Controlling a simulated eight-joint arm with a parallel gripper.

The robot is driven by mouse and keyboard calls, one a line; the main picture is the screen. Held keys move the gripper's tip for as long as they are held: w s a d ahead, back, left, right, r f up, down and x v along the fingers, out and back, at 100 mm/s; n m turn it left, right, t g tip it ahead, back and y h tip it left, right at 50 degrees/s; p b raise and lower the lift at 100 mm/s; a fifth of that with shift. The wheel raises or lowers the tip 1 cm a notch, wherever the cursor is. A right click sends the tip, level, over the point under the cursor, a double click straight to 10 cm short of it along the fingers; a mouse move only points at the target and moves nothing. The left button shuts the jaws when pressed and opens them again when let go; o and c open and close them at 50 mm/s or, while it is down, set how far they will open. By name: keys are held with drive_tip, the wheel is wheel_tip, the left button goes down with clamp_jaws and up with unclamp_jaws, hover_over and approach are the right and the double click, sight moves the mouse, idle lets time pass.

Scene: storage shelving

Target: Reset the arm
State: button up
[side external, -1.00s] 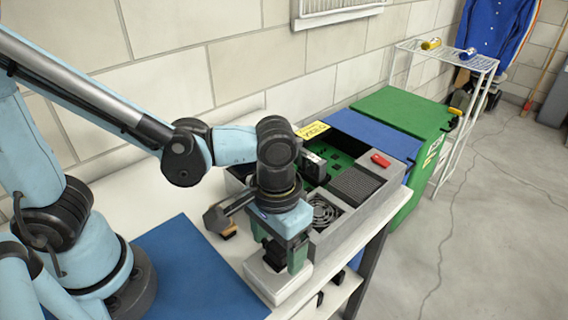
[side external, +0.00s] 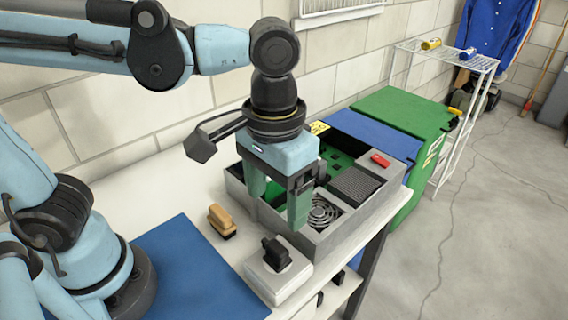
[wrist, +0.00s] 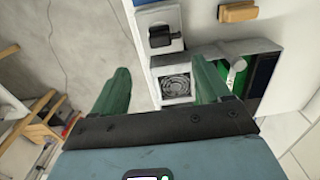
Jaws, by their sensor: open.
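My gripper (side external: 279,203) is open and empty, raised in the air with its green fingers pointing down. In the side external view it appears in front of the grey computer case (side external: 338,232). A white block with a black plug on top (side external: 279,271) sits on the white table, apart from the fingers. In the wrist view the green fingers (wrist: 158,90) are spread apart with nothing between them, and the white block (wrist: 163,47) is beyond them.
A wooden brush (side external: 221,222) and a blue mat (side external: 205,275) lie on the white table (side external: 150,180). A red item (side external: 381,160) rests on the case. A green bin (side external: 405,110) and a white wire rack (side external: 478,63) stand to the right. The wall is behind.

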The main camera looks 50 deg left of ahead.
idle(0.3)
drive_tip(key=w+a+f+t, duration=0.1)
drive_tip(key=w+a+t, duration=0.1)
drive_tip(key=a, duration=0.6)
drive_tip(key=w+a+f+t, duration=0.2)
drive_tip(key=a+t, duration=0.3)
drive_tip(key=a, duration=0.3)
drive_tip(key=shift+w+a+f, duration=0.15)
drive_tip(key=shift+w+a, duration=0.2)
